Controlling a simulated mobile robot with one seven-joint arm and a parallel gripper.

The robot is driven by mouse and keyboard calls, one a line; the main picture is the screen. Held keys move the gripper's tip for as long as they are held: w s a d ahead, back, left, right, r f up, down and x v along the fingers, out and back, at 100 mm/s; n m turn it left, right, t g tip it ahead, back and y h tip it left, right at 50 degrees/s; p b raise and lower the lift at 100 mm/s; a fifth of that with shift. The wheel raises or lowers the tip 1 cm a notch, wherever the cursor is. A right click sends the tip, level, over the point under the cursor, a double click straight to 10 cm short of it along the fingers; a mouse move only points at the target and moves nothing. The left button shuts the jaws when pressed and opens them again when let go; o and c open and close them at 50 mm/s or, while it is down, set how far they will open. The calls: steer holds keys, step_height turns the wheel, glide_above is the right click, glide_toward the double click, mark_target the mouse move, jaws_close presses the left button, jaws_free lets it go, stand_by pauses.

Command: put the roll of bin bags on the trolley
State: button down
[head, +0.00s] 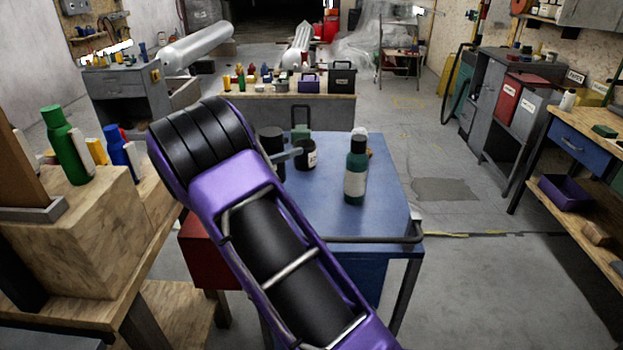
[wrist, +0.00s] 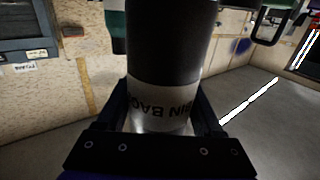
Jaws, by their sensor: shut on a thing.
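The roll of bin bags (wrist: 170,65) is a dark cylinder with a white band lettered in black, upside down in the wrist view. My gripper (wrist: 170,122) is shut on it at the white band, one finger on each side. In the head view my gripper (head: 289,155) is partly hidden behind my purple and black arm. A dark cylinder with a white label, seemingly the roll (head: 306,152), shows at its tip, in line with the blue top of the trolley (head: 385,205). I cannot tell whether it touches that top.
A dark green bottle (head: 356,170) with a pale label stands on the trolley, right of the roll. A dark green object (head: 300,122) shows behind the roll. A wooden bench (head: 75,225) with bottles is at left. The trolley's right side has bare room.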

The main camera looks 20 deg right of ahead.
step_height(320, 180, down, 9)
steer(key=shift+r+b, duration=0.1)
steer(key=shift+b, duration=0.45)
steer(key=shift+f, duration=0.25)
jaws_free()
steer(key=shift+r, duration=0.25)
steer(key=v, duration=0.7)
steer(key=shift+a, duration=0.2)
steer(key=shift+r, duration=0.1)
